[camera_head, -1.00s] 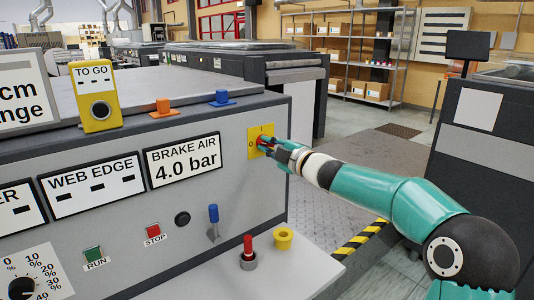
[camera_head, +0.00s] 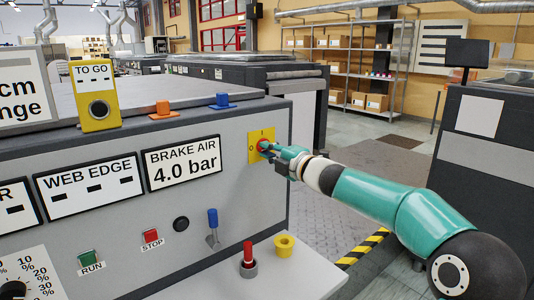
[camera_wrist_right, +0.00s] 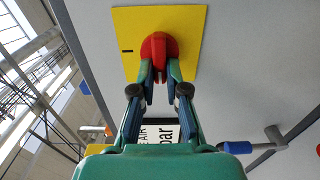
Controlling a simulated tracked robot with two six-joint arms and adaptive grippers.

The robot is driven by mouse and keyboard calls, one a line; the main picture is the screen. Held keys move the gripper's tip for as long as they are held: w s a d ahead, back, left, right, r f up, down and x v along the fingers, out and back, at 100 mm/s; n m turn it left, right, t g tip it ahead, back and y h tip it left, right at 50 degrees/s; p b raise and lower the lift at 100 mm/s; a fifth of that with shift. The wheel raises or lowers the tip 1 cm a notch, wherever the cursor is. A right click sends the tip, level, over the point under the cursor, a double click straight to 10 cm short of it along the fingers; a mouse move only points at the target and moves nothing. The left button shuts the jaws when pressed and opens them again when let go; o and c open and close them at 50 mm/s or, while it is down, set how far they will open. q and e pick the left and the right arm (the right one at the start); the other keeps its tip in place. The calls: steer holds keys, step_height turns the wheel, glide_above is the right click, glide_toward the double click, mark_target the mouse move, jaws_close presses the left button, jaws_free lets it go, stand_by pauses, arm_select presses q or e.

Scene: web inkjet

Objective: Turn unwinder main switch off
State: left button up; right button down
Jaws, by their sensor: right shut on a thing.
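The main switch is a red knob (camera_head: 262,145) on a yellow plate (camera_head: 254,133) at the right end of the grey front panel. The plate has an upright mark at its top and a 0 at its left. My right gripper (camera_head: 267,148) reaches it from the right. In the right wrist view the red knob (camera_wrist_right: 158,46) sits between the fingertips of my right gripper (camera_wrist_right: 160,72), which are shut on its ridge. The ridge runs crosswise to the black mark on the yellow plate (camera_wrist_right: 190,22). My left gripper is not in view.
Below the plate are a blue-tipped lever (camera_head: 212,220), a black button (camera_head: 181,224) and a red stop button (camera_head: 151,237). A shelf holds a red-topped peg (camera_head: 248,255) and a yellow ring (camera_head: 284,245). A dark cabinet (camera_head: 485,150) stands at the right.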

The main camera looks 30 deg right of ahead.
steer(key=shift+w+a+f, duration=0.1)
steer(key=shift+a+f, duration=0.05)
steer(key=shift+f, duration=0.25)
steer(key=c, duration=1.2)
jaws_free()
steer(key=shift+r, duration=0.2)
steer(key=s, duration=0.8)
steer(key=s+d, duration=0.1)
steer(key=s, duration=0.3)
